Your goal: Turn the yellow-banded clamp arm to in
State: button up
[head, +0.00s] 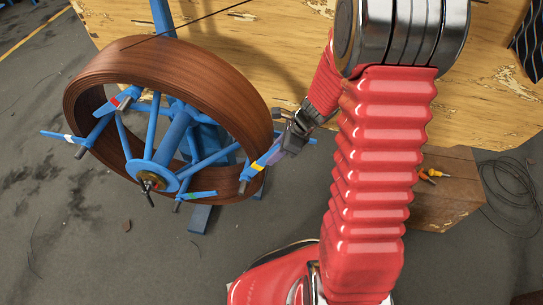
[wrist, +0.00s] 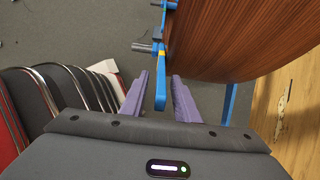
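The yellow-banded clamp arm (head: 258,165) is a blue bar on the right side of the blue spool frame. In the wrist view the clamp arm (wrist: 160,92) points down the picture, with its yellow band near the top. My gripper (head: 272,156) comes in from the right at this bar's outer end. In the wrist view my gripper (wrist: 161,75) has two purple fingers standing apart, one on each side of the bar. Gaps show between bar and fingers. In the head view, the fingers partly hide the bar's end.
The brown pipe coil (head: 190,72) hangs around the frame. Other clamp arms carry red (head: 122,102), white (head: 67,138) and green (head: 203,194) bands. A wooden table (head: 470,115) lies behind. A wooden box (head: 450,190) and loose cable (head: 510,190) are at right.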

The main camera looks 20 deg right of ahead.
jog(key=v, duration=1.1)
jog(key=shift+f, duration=0.1)
jog(key=shift+c, duration=0.7)
jog(key=shift+s+a, duration=0.1)
jog(key=shift+c, duration=0.7)
jog(key=shift+a+r+n, duration=0.2)
jog(key=shift+r+n, duration=0.2)
jog(key=shift+r, duration=0.05)
jog(key=shift+c, duration=0.8)
jog(key=s+a+r+n, duration=0.1)
jog(key=a+r+n, duration=0.1)
jog(key=n, duration=0.1)
jog(key=s+a+r+n+h, duration=0.1)
jog(key=s+a+r+n, duration=0.1)
jog(key=r+n, duration=0.1)
jog(key=s+a+r+n+h, duration=0.1)
jog(key=s+a+r+n, duration=0.1)
jog(key=r+n, duration=0.1)
jog(key=shift+s+r+n, duration=0.2)
jog(key=shift+r+n, duration=0.05)
jog(key=shift+n, duration=0.15)
grip_shut()
jog(key=s+a+r+n+t+h, duration=0.2)
jog(key=s+r+n, duration=0.6)
jog(key=n, duration=0.5)
jog(key=shift+s+a+n+t+h, duration=0.3)
jog(key=shift+s+a+n+t, duration=0.1)
jog(key=shift+s+a, duration=0.4)
